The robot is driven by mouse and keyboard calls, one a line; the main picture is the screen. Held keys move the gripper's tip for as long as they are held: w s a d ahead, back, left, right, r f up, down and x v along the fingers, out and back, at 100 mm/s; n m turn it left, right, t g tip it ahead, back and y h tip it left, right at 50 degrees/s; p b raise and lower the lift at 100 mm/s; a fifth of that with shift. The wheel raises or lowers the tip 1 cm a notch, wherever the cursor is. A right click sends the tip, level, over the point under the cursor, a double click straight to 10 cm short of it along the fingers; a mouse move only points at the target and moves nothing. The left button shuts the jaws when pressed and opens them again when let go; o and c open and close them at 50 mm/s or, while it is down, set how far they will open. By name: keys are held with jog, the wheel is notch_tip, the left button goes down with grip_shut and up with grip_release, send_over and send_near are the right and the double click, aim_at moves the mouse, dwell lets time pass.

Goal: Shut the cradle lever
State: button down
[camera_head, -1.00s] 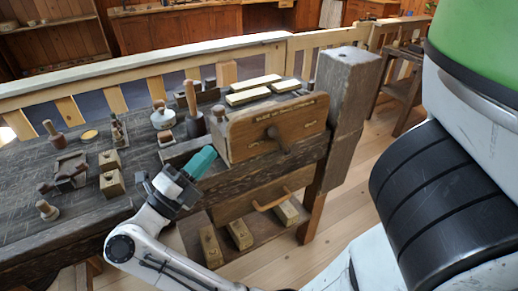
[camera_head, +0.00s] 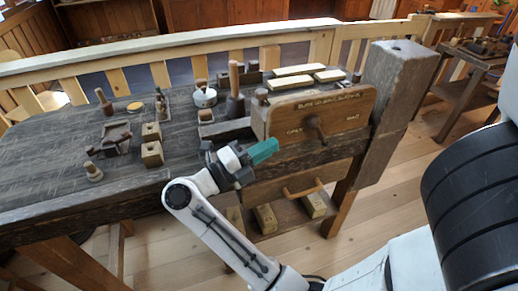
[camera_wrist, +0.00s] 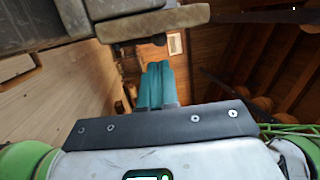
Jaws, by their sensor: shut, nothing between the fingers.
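The cradle lever (camera_head: 317,128) is a dark, short handle on a pivot on the front of a brown wooden box at the bench's front edge. In the head view it hangs down, tilted slightly to the right. Pale lettering is on the board to both sides and above, too small to read surely. My gripper (camera_head: 275,147) has teal fingers, closed together and empty. It is left of the lever and a little lower in the picture, apart from it. In the wrist view the teal fingers (camera_wrist: 156,75) are together, with nothing between them.
The box front (camera_head: 350,103) stands beside a thick wooden post (camera_head: 398,90) on the right. A curved wooden handle (camera_head: 302,190) sits below the box. Several blocks lie on the lower shelf. The bench top (camera_head: 60,150) holds wooden tools and blocks.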

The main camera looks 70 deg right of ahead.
aim_at(309, 123)
jog(key=p+x, duration=0.1)
jog(key=x, duration=0.8)
jog(key=shift+s, duration=0.1)
jog(key=shift+d+p, duration=0.1)
jog(key=shift+p, duration=0.2)
